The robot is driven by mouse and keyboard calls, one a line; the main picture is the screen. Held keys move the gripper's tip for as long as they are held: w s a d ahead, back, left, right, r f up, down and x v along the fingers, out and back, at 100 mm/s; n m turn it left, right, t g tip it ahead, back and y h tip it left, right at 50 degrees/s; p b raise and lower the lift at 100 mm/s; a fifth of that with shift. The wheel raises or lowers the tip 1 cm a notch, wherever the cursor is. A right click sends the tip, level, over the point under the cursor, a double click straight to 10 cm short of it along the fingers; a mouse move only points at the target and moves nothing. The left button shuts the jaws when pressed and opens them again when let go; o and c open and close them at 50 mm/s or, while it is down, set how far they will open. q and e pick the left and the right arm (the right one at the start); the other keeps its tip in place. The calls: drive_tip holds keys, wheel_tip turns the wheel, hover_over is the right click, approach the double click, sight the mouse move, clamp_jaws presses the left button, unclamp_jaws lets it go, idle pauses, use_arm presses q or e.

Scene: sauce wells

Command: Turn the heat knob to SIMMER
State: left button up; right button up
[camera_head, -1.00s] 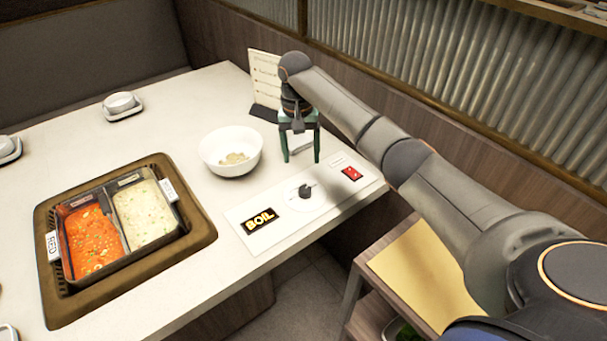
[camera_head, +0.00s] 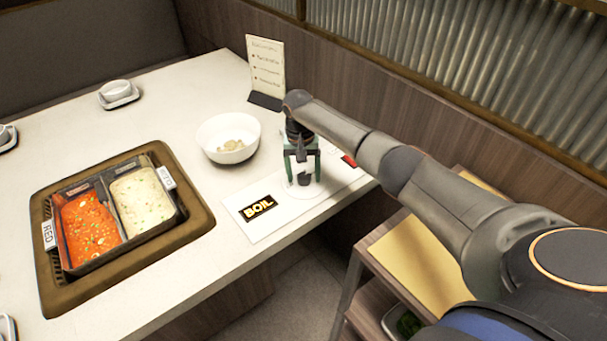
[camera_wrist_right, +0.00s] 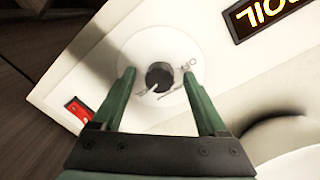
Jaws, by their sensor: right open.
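The heat knob (camera_wrist_right: 159,76) is a dark round knob on a white dial disc in the right wrist view. In the head view the knob (camera_head: 304,179) shows between the green fingers. A display (camera_head: 257,208) on the white control panel (camera_head: 285,224) reads BOIL; it also shows in the right wrist view (camera_wrist_right: 266,16). My right gripper (camera_head: 302,178) is open above the dial, its fingers (camera_wrist_right: 161,78) on either side of the knob with gaps. I cannot tell how high the fingertips are above the panel. My left gripper is not in view.
A red switch (camera_head: 349,161) sits on the panel, partly behind my arm. A white bowl (camera_head: 229,138) stands behind the panel. A menu card (camera_head: 265,70) stands farther back. The two-part soup pot (camera_head: 122,239) is set into the table at left. A wooden shelf cart (camera_head: 420,262) stands below my arm.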

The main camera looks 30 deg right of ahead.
clamp_jaws()
idle(0.7)
